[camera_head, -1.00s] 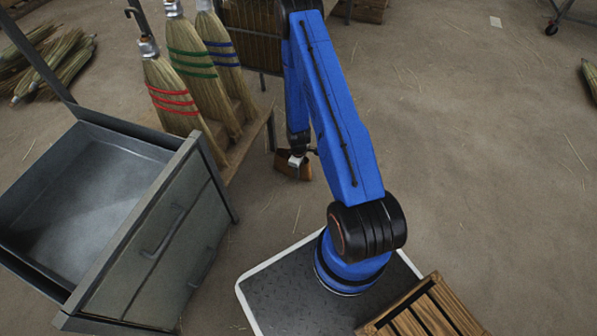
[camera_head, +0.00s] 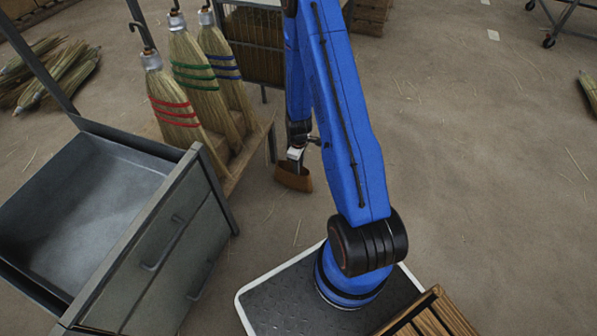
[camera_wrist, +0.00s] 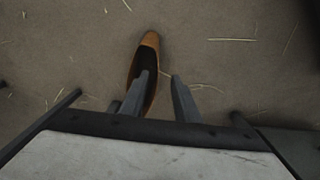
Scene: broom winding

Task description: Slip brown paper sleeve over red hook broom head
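The brown paper sleeve (camera_head: 294,179) hangs from my gripper (camera_head: 294,160) above the floor, well to the right of the brooms. In the wrist view the sleeve (camera_wrist: 150,40) shows its dark open mouth. One finger of my gripper (camera_wrist: 160,75) lies over that opening and the other is outside its right side, with the sleeve's wall between them. The red hook broom (camera_head: 176,98) hangs head down at the left, with red bands, a silver collar and a dark hook on top. Its head is bare.
A green-banded broom (camera_head: 200,82) and a blue-banded broom (camera_head: 225,67) hang close beside the red one, near a wooden ledge (camera_head: 250,150). A grey cabinet (camera_head: 165,255) with an open top tray stands in front at left. The floor at right is mostly clear.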

